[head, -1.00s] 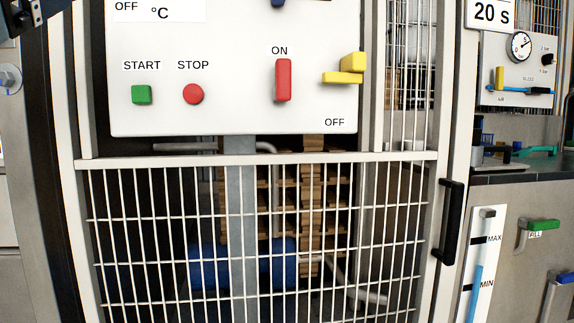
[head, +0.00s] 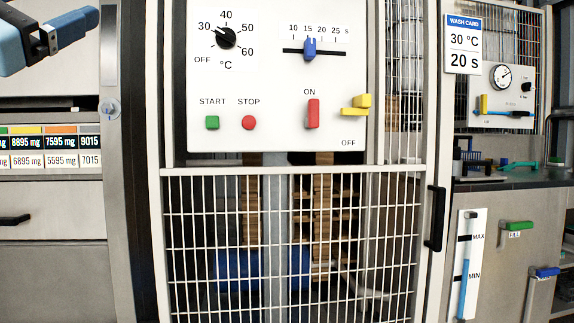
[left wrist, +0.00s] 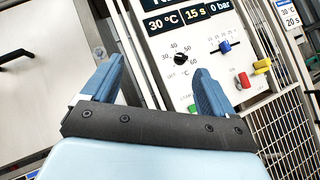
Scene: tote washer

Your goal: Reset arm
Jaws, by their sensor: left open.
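My left gripper (head: 80,28) is at the upper left in the head view, in front of grey cabinets. In the left wrist view it (left wrist: 158,65) has its two blue fingers apart, with nothing between them. The white control panel (head: 270,90) is beyond the fingers and to the right, apart from them. My right gripper is not in view.
The panel carries a black dial (head: 226,38) near 30, a blue slider (head: 309,48) at 15, a green START button (head: 212,122), a red STOP button (head: 249,122), a red lever (head: 313,113) and a yellow handle (head: 357,105). A wire mesh door (head: 290,240) stands below.

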